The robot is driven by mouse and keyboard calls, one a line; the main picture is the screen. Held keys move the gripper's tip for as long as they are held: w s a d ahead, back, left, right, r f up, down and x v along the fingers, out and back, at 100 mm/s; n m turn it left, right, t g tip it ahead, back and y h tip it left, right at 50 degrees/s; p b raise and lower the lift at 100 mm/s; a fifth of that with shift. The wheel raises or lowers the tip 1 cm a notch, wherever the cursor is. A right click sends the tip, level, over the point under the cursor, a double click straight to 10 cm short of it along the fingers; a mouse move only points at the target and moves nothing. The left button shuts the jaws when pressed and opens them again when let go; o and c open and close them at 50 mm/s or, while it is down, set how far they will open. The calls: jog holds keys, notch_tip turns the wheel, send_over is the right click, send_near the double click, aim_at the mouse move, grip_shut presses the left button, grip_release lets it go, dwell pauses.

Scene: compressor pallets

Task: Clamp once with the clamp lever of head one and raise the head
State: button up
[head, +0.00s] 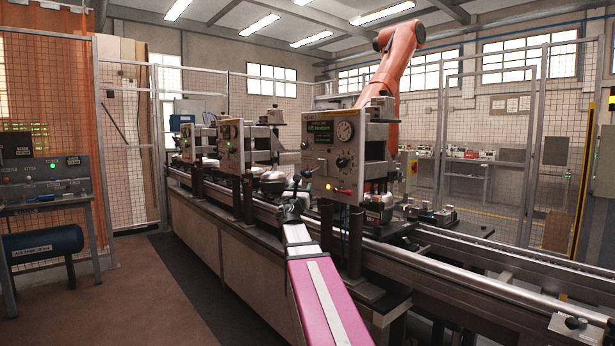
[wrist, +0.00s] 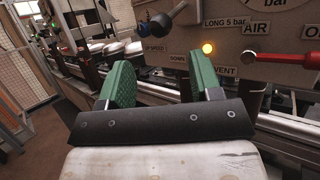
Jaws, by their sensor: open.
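The nearest test head (head: 330,150) has a grey panel with a round gauge, a green display, a lit orange lamp and a red-handled lever (head: 343,190). In the wrist view the red lever (wrist: 285,58) points right, near the words AIR and VENT. A black-knobbed lever (wrist: 158,22) stands left of the panel's lamp. I cannot tell which is the clamp lever. A silver compressor (head: 377,208) sits beneath the head. My gripper (head: 290,210) is in front of the panel's lower left. In the wrist view its green fingers (wrist: 165,75) are apart and empty.
Two similar heads (head: 232,147) stand farther along the conveyor line. A metal rail (head: 470,270) runs along the front edge. An orange robot arm (head: 400,60) rises behind the nearest head. The floor (head: 130,290) at the left is clear beside a control desk (head: 45,180).

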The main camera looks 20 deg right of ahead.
aim_at(307, 176)
jog(key=x, duration=1)
jog(key=shift+w+d, duration=0.1)
jog(key=shift+w, duration=0.1)
grip_shut()
